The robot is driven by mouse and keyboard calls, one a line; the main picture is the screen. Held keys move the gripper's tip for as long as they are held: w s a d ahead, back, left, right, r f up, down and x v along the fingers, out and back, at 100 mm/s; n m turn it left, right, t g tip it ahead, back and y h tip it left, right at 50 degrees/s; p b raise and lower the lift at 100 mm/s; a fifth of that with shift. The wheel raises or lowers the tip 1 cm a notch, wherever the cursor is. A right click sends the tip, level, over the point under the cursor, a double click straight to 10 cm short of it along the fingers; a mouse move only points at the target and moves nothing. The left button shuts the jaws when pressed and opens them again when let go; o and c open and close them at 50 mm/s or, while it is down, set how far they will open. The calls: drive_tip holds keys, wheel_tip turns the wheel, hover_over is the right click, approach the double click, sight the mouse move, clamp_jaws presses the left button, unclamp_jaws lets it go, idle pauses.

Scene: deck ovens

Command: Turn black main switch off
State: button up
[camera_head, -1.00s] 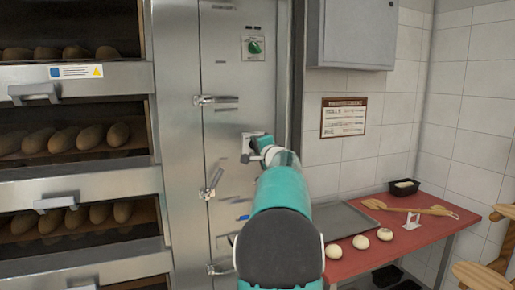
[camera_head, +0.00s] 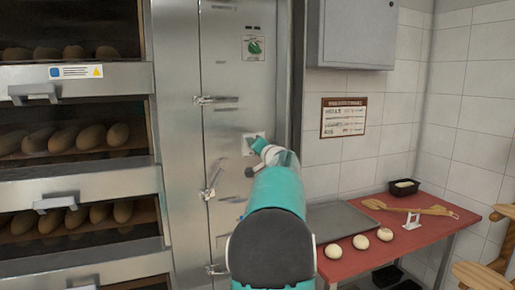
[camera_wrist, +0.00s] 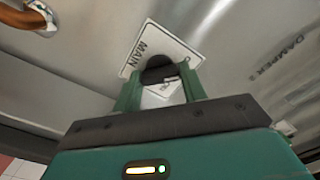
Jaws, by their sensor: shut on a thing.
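The black main switch (camera_wrist: 158,72) sits on a white plate marked MAIN (camera_wrist: 188,58) on the steel oven panel. In the wrist view my gripper (camera_wrist: 160,88) has its two green fingers on either side of the black knob, shut on it. The fingers hide part of the knob and plate. In the head view the white plate (camera_head: 247,148) is at mid-height on the narrow steel panel, and my gripper (camera_head: 256,144) is against it. The knob itself is hidden there by my gripper.
A green knob (camera_head: 255,47) on its own plate is higher on the panel. Door latches (camera_head: 209,193) line the panel's left side. Bread decks (camera_head: 75,140) are at the left. A red table (camera_head: 400,240) with dough and a tray is at the right.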

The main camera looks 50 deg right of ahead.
drive_tip(key=o, duration=1)
drive_tip(key=shift+s, duration=0.1)
drive_tip(key=v, duration=1.3)
drive_tip(key=shift+s+a+f, duration=0.1)
drive_tip(key=shift+s+a, duration=0.1)
drive_tip(key=shift+s, duration=0.05)
